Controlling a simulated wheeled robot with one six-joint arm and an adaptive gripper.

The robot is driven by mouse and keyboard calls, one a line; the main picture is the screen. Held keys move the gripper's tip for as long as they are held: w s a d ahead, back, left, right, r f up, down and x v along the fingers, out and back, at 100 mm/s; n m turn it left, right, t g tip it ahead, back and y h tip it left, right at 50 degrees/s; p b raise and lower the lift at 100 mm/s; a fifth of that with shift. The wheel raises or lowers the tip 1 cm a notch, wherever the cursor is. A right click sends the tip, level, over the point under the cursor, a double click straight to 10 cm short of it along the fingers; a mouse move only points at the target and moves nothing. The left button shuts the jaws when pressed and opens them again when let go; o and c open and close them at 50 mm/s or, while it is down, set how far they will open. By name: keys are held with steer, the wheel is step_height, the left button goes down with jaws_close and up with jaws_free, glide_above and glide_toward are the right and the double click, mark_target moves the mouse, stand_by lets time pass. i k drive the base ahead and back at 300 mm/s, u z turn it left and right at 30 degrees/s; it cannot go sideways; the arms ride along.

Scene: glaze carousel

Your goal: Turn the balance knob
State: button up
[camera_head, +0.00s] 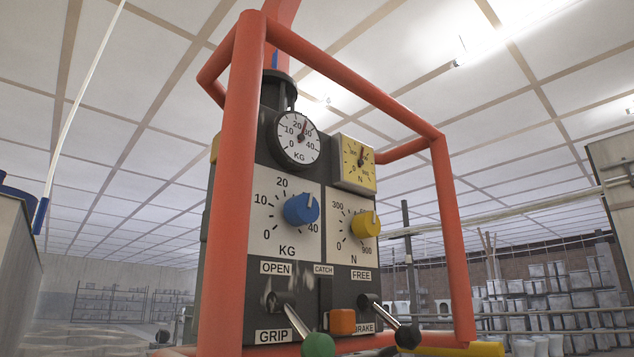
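A dark control panel (262,170) stands upright inside an orange tube frame (232,190). A blue knob (301,209) sits on a white KG dial plate marked 0 to 40; its white mark points up and slightly right, between 20 and 40. No label reading "balance" shows. A round KG gauge (297,139) above it has its red needle between 20 and 30. To the right, a yellow knob (364,225) sits on an N dial marked up to 900, below a yellow N gauge (358,166). My gripper is not in view.
Below the dials are a green-ended GRIP lever (318,345), an orange catch piece (342,321) and a black-ended BRAKE lever (407,336). Orange frame tubes stand in front of and beside the panel. Shelves of pale pots (553,305) are at the right back.

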mark_target(301, 209)
steer(key=z, duration=1.15)
steer(key=i, duration=0.5)
steer(key=u, duration=1.55)
steer(key=k, duration=0.9)
steer(key=u, duration=1)
steer(key=i, duration=0.45)
